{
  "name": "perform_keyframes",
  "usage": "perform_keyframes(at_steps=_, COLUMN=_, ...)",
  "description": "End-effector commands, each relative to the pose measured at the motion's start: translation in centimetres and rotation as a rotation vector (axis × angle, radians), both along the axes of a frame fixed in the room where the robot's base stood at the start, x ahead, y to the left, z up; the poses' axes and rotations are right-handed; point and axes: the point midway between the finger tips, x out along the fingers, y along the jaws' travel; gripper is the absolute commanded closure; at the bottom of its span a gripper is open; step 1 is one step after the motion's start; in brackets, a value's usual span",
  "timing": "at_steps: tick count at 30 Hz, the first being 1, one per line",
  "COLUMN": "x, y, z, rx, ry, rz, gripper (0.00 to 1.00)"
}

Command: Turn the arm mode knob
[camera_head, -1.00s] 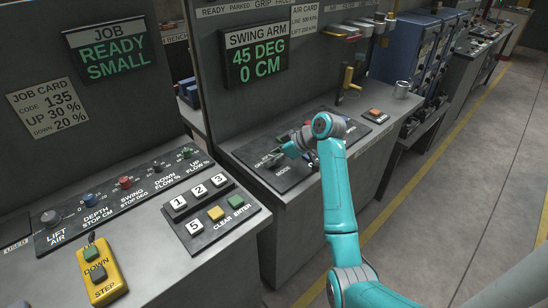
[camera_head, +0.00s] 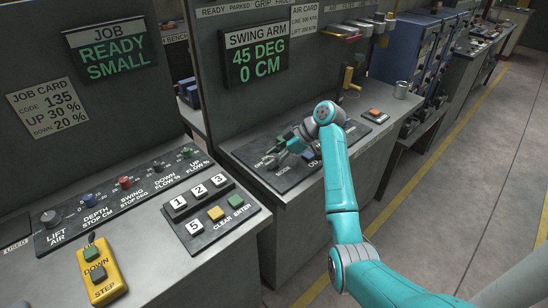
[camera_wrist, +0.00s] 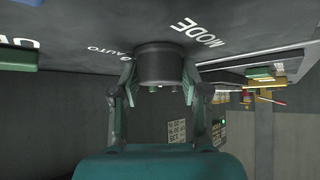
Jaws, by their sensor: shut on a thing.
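The arm mode knob (camera_wrist: 158,60) is a dark round cylinder in the wrist view, at the top centre on a dark panel. The words MODE and AUTO are printed beside it. My gripper (camera_wrist: 158,82) has one finger on each side of the knob, closed against its sides. In the head view my gripper (camera_head: 270,159) is low over the panel under the swing arm display, by the MODE label. The knob is too small and covered there for its pointer position to be told.
The swing arm display (camera_head: 257,60) reads 45 DEG, 0 CM. A blue button (camera_head: 308,155) is close to my gripper on the same panel. A yellow-handled lever (camera_head: 348,80) and a red button (camera_head: 375,113) are farther right. A keypad (camera_head: 211,214) is on the nearer console.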

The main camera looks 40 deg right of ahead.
Motion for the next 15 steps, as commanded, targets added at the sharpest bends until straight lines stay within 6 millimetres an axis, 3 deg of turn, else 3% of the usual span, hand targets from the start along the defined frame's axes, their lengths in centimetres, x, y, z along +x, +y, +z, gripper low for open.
perform_keyframes(at_steps=4, x=-0.08, y=-0.05, z=-0.15, rx=0.000, ry=0.003, rz=-0.001, gripper=0.90)
perform_keyframes(at_steps=5, x=-0.08, y=-0.05, z=-0.15, rx=0.000, ry=0.003, rz=-0.001, gripper=0.52)
perform_keyframes(at_steps=8, x=-0.06, y=-0.05, z=-0.13, rx=0.000, ry=0.003, rz=-0.001, gripper=0.30)
perform_keyframes(at_steps=15, x=-0.02, y=-0.03, z=-0.06, rx=0.000, ry=0.002, rz=-0.001, gripper=0.30)
